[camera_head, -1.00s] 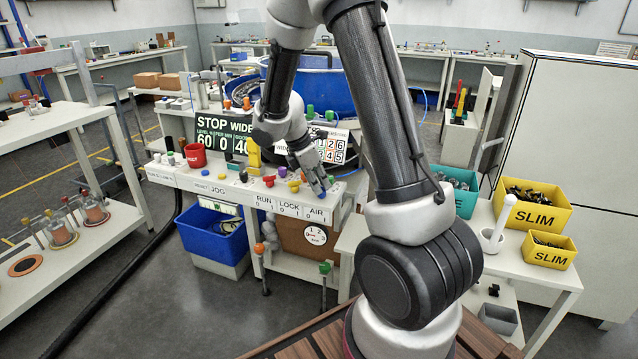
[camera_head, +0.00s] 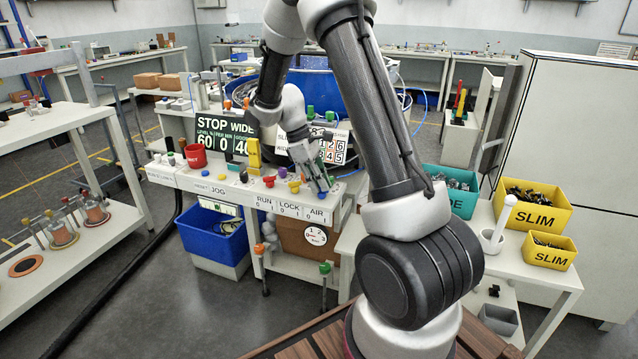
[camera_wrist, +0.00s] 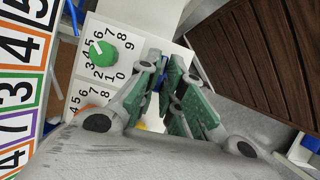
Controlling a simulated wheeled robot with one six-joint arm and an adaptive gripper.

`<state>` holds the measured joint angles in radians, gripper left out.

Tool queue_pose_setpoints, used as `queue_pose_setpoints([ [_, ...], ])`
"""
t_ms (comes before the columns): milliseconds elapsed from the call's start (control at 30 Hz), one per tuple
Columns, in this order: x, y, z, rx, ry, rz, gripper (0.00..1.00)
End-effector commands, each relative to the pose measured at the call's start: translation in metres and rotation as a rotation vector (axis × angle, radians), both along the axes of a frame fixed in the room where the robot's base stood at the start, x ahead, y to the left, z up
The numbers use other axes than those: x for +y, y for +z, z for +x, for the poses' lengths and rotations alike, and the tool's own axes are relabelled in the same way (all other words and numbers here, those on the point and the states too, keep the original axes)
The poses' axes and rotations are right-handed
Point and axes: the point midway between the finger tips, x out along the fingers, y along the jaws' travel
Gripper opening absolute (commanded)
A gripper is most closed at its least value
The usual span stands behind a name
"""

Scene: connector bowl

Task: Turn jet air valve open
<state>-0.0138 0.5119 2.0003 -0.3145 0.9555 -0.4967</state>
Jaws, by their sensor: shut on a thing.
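The jet air valve, a small blue handle (camera_head: 323,194), is at the right end of the white control panel (camera_head: 232,187), above the label AIR (camera_head: 317,212). My gripper (camera_head: 321,188) reaches down to it from above. In the wrist view my gripper's green-padded fingers (camera_wrist: 166,82) close on the blue handle (camera_wrist: 157,82), of which only a sliver shows. The fingers hide most of the handle, so its exact angle cannot be told.
Several coloured knobs stand left of my gripper, among them a yellow one (camera_head: 294,187). A green dial (camera_wrist: 104,53) with numbers is close beside the fingers in the wrist view. A number board (camera_head: 333,148) stands behind.

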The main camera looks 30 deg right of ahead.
Motion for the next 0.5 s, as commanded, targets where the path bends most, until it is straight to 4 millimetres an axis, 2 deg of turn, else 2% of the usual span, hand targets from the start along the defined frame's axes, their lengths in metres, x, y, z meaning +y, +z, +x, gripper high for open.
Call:
queue_pose_setpoints([
  [500, -0.0042, 0.0002, 0.0027, -0.002, -0.486, 0.0, 0.0],
])
